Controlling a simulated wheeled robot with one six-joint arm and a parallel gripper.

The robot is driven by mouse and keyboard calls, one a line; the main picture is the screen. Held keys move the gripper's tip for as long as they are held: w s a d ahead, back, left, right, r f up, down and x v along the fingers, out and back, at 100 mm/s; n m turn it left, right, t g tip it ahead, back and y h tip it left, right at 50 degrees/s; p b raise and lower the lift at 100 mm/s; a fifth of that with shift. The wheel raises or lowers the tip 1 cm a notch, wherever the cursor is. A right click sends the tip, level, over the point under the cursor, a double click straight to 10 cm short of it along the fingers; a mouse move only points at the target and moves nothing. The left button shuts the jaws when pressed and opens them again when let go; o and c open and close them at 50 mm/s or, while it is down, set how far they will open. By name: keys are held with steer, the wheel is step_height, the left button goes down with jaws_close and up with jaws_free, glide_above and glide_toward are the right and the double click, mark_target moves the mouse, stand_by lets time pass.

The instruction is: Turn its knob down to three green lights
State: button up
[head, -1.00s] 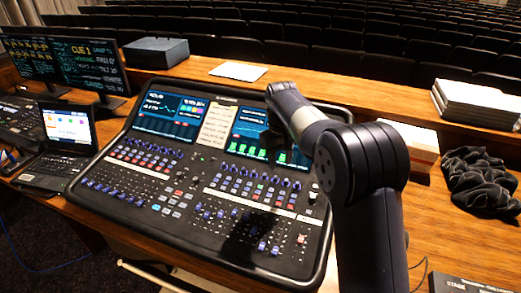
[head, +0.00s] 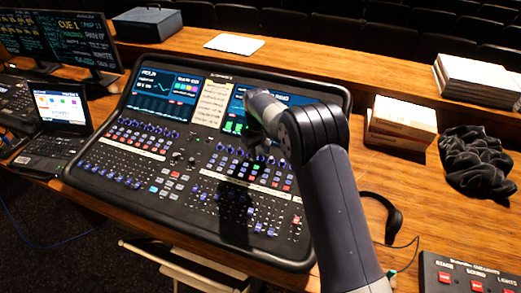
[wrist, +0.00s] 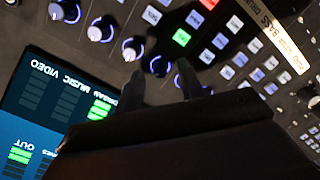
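The mixing desk (head: 120,188) lies on the wooden table with its screens lit. My gripper (wrist: 160,72) is over its right half, just below the right screen. In the wrist view its two dark fingertips are apart, with a blue-ringed knob (wrist: 160,64) in the gap between them. I cannot tell whether they touch it. More white-topped knobs (wrist: 132,48) run in a row to the upper left. The screen (wrist: 45,95) beside them shows names such as VIDEO and MUSIC and green light bars (wrist: 100,107); my gripper hides part of it. A button (wrist: 181,37) near the knob glows green.
A laptop (head: 62,108) and monitors (head: 58,42) stand left of the desk. Book stacks (head: 400,122), a black cloth (head: 474,162), a headset (head: 385,212) and a box with red buttons (head: 470,278) lie to the right.

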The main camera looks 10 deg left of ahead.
steer(key=shift+f, duration=0.4)
steer(key=shift+c, duration=0.5)
jaws_close()
